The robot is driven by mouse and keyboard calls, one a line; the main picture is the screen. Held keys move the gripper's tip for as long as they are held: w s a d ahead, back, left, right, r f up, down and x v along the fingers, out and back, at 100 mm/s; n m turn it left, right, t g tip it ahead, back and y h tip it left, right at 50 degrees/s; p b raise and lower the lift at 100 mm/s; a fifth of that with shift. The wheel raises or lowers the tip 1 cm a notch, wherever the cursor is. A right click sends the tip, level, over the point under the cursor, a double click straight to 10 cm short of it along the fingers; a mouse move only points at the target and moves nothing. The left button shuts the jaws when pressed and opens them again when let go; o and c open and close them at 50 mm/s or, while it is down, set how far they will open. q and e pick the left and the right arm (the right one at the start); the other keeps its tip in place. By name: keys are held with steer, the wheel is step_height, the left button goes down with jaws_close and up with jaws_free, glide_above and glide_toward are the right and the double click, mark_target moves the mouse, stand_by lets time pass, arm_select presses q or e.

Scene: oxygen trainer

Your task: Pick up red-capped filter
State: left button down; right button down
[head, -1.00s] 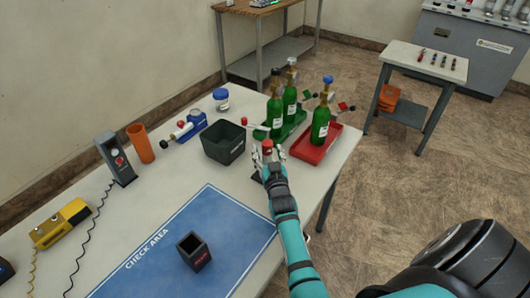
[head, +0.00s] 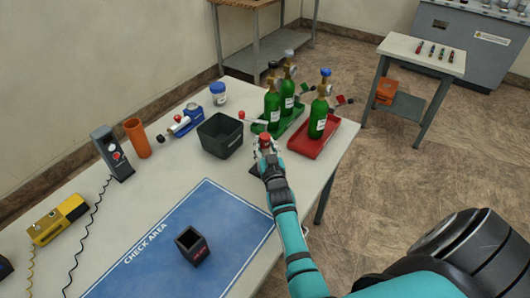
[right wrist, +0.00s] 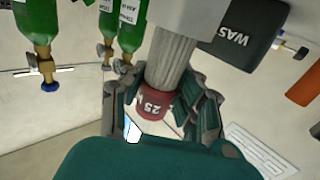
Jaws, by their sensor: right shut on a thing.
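The red-capped filter shows its red cap (head: 264,138) in the head view, at the tip of my right arm. In the right wrist view its ribbed grey body (right wrist: 170,60) and red cap marked 25 (right wrist: 154,98) show between the fingers. My right gripper (head: 266,150) is shut on the filter at the cap end; the fingers also show in the right wrist view (right wrist: 158,110). It is over the table between the dark bin and the red tray. Whether the filter touches the table I cannot tell. My left gripper is not in view.
The dark bin (head: 221,140) stands just left of my right gripper. Green cylinders stand behind, one (head: 318,118) in the red tray (head: 312,148), others by the green tray (head: 297,121). The blue check-area mat (head: 215,215) holds a small dark cup (head: 192,246).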

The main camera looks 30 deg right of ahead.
step_height(320, 180, up, 10)
stand_by(0.5)
stand_by(0.8)
